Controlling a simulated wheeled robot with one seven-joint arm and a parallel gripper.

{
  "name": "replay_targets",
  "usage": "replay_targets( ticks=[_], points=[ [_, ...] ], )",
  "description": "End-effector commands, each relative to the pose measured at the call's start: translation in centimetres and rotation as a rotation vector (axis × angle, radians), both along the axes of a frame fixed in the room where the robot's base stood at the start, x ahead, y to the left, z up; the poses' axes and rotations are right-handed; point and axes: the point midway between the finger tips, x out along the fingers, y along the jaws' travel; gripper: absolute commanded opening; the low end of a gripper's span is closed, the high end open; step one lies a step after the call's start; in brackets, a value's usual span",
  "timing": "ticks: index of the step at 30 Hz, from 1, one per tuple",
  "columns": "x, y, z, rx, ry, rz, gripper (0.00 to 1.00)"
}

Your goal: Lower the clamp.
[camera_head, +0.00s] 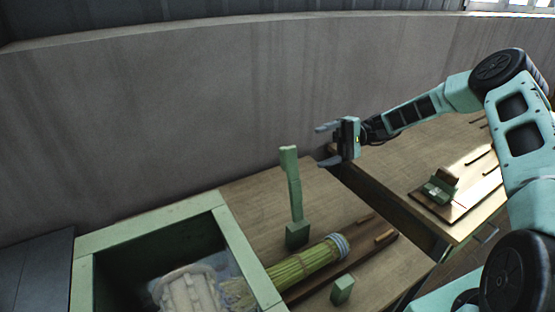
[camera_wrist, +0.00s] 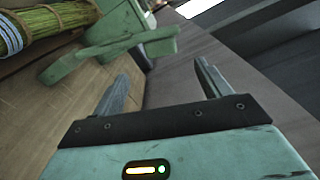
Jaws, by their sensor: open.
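The clamp (camera_head: 292,185) is a green lever standing nearly upright on a green block (camera_head: 297,234) beside the broom. In the wrist view the clamp's lever (camera_wrist: 110,50) lies across the upper left, beyond my left finger. My gripper (camera_head: 324,145) is open and empty, in the air to the right of and slightly above the lever's top. The wrist view shows both fingers (camera_wrist: 161,72) apart with nothing between them. The broom (camera_head: 303,263) is a bundle of green-yellow straw with a pale blue binding at its right end, lying at the clamp's foot.
A green-framed bin (camera_head: 228,262) with pale material inside stands at the left. A small green block (camera_head: 342,290) is in front of the broom. A grey wall (camera_head: 180,120) runs behind. Another table at the right holds a board with a green fixture (camera_head: 438,191).

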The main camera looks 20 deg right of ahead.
Motion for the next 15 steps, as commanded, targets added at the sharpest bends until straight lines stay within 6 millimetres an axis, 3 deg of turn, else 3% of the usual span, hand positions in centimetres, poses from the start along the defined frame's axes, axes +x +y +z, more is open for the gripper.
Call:
replay_targets(
  ticks=[15],
  points=[
    [-2.2,10.5,0.4,0.001,0.002,0.004,0.76]
  ],
)
